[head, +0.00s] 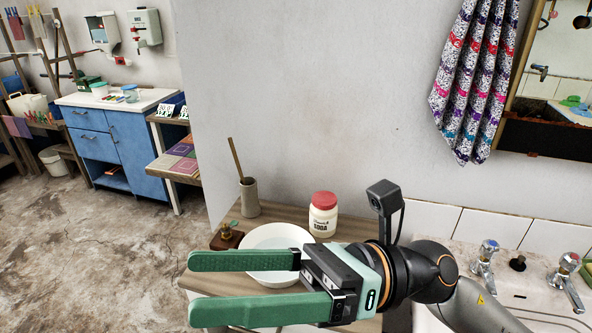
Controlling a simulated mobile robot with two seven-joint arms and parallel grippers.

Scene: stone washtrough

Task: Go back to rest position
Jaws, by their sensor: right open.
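My right gripper (245,284) reaches in from the lower right, its two green fingers spread wide and pointing left. Nothing shows between the fingers. It is in front of a small wooden stand (358,216) and covers part of a white bowl (262,235) on it. I cannot tell the height of the fingers above the stand. My left gripper is not in the picture.
A jar with a red lid (323,216), a grey holder with a stick (249,198) and a small brown block (227,238) stand near the bowl. A sink with taps (486,256) is at right. Open floor (110,250) lies left.

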